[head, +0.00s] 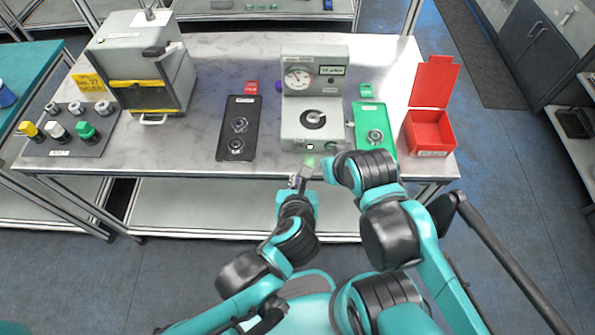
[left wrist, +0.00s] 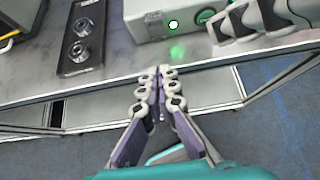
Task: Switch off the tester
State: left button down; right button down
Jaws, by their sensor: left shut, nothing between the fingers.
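The tester (head: 313,72) is a grey unit with a round gauge, a small display and a dark round plate on its base. Its front face (left wrist: 155,18) shows in the left wrist view with a bright white spot (left wrist: 173,24) and a green-ringed round button (left wrist: 206,16). A green glow falls on the table before it. My left gripper (head: 299,179) is shut and empty at the table's front edge, short of the tester; its fingertips (left wrist: 158,74) meet in the left wrist view. My right arm's end (head: 335,170) is close to the tester's front right; its fingers are not clear.
A black tray (head: 224,143) with two round parts lies left of the tester, a green tray (head: 362,117) with one right of it. An open red box (head: 428,116) stands farther right.

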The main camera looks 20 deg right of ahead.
aim_at(299, 147)
pick_arm(q)
jog(key=b+x, duration=0.1)
jog(key=x, duration=0.2)
jog(key=r+b+x, duration=0.1)
jog(key=x, duration=0.3)
jog(key=w+b+x, duration=0.1)
jog(key=x, duration=0.2)
jog(key=shift+w+d+r+b, duration=0.15)
jog(key=shift+w+b, duration=0.1)
jog(key=shift+b, duration=0.15)
jog(key=shift+w+d+r, duration=0.15)
jog(key=shift+w+d, duration=0.05)
jog(key=shift+w, duration=0.25)
jog(key=shift+w+r, duration=0.15)
jog(key=shift+w, duration=0.2)
jog(key=shift+r+p, duration=0.7)
jog(key=shift+r, duration=0.15)
jog(key=shift+d, duration=0.1)
